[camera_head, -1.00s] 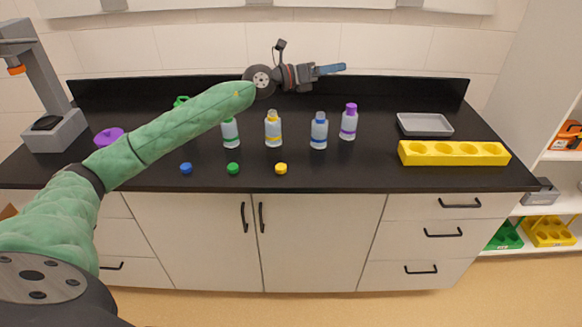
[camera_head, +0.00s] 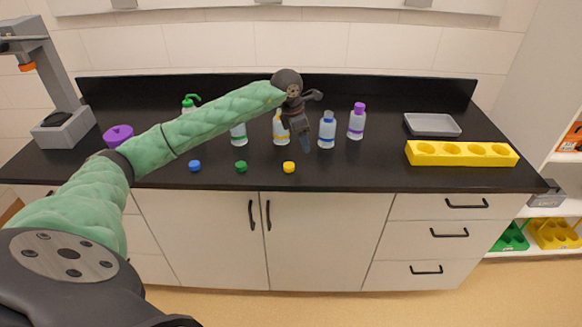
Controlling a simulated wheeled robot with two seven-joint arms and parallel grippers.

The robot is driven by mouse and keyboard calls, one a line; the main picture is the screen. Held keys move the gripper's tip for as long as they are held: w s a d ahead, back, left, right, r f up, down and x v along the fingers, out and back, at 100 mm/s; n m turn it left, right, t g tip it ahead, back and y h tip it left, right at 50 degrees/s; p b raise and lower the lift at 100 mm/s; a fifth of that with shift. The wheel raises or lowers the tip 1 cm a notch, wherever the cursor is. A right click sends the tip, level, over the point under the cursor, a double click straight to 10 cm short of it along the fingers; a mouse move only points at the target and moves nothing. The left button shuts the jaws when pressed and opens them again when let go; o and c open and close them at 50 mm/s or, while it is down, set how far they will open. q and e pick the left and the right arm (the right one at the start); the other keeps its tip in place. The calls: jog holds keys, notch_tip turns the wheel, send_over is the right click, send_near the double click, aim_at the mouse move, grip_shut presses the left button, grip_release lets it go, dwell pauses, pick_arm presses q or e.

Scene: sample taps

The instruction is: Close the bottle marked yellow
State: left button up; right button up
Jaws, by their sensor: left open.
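The yellow-marked bottle (camera_head: 279,133) stands upright on the black counter, its right side partly hidden by my left gripper. The yellow cap (camera_head: 289,167) lies on the counter in front of it, near the front edge. My left gripper (camera_head: 306,147) points down between the yellow-marked bottle and the blue-marked bottle (camera_head: 327,130). It is open with nothing seen in it, above and behind the yellow cap. I cannot tell if it touches a bottle. My right gripper is out of view.
A green-marked bottle (camera_head: 239,134) and a purple-capped bottle (camera_head: 357,121) stand in the same row. A blue cap (camera_head: 195,166) and a green cap (camera_head: 241,167) lie in front. A yellow rack (camera_head: 461,160) and grey tray (camera_head: 432,124) are at the right.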

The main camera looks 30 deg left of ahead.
aim_at(288, 165)
pick_arm(q)
jog(key=s+a, duration=0.1)
jog(key=s+a+g+y, duration=0.1)
jog(key=s+a+g, duration=0.1)
jog(key=shift+s+f+y, duration=0.25)
jog(key=shift+s+y, duration=0.15)
jog(key=shift+d, duration=0.1)
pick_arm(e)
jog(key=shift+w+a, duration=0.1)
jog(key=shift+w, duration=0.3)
pick_arm(q)
jog(key=shift+f+p, duration=0.45)
jog(key=shift+f, duration=0.85)
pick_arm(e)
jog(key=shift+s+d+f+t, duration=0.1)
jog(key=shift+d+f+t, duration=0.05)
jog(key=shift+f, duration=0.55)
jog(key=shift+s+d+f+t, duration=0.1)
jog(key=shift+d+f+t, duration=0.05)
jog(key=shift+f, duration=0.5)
pick_arm(q)
jog(key=shift+f, duration=0.15)
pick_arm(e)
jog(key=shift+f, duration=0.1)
